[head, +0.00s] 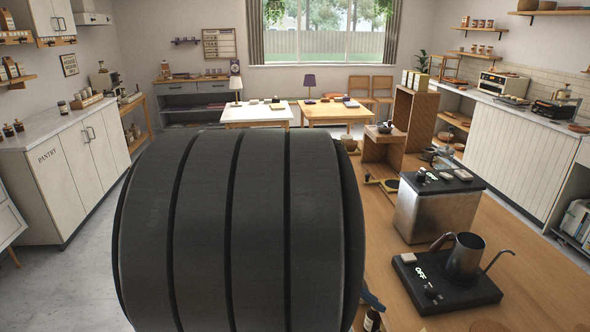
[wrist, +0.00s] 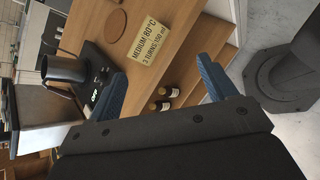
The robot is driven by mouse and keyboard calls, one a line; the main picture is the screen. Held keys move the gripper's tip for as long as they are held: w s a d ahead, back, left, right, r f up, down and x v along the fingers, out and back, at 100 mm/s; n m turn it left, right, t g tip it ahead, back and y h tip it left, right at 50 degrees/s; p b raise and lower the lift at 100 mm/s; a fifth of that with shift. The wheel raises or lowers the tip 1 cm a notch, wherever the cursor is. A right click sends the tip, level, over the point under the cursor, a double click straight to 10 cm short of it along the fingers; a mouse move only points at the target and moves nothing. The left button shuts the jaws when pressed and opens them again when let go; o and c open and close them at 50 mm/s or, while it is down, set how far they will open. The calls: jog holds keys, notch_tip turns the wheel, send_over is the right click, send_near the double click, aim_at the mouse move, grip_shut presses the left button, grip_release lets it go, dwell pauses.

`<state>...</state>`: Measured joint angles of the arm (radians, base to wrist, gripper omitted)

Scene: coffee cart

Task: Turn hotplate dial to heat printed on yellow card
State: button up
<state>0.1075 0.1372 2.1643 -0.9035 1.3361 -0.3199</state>
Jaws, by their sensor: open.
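A dark metal kettle (head: 466,258) stands on the hotplate. The yellow card (wrist: 155,43) lies on the wood and reads MEDIUM 80°C, with a line about turns and 150 ml below. My gripper (wrist: 165,82) is open, blue fingers apart and empty.
Two small dark bottles (wrist: 162,98) show between the fingers in the wrist view. A metal box with a dark top (head: 437,208) stands behind the hotplate. A round brown coaster (wrist: 90,18) lies near the card. My dark arm link covers much of the head view.

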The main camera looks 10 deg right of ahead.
jog(key=c, duration=0.5)
jog(key=m+t+y, duration=0.4)
jog(key=m+y, duration=0.6)
send_near(432, 288)
notch_tip(432, 288, down, 9)
jog(key=shift+f, duration=0.1)
jog(key=c, duration=1)
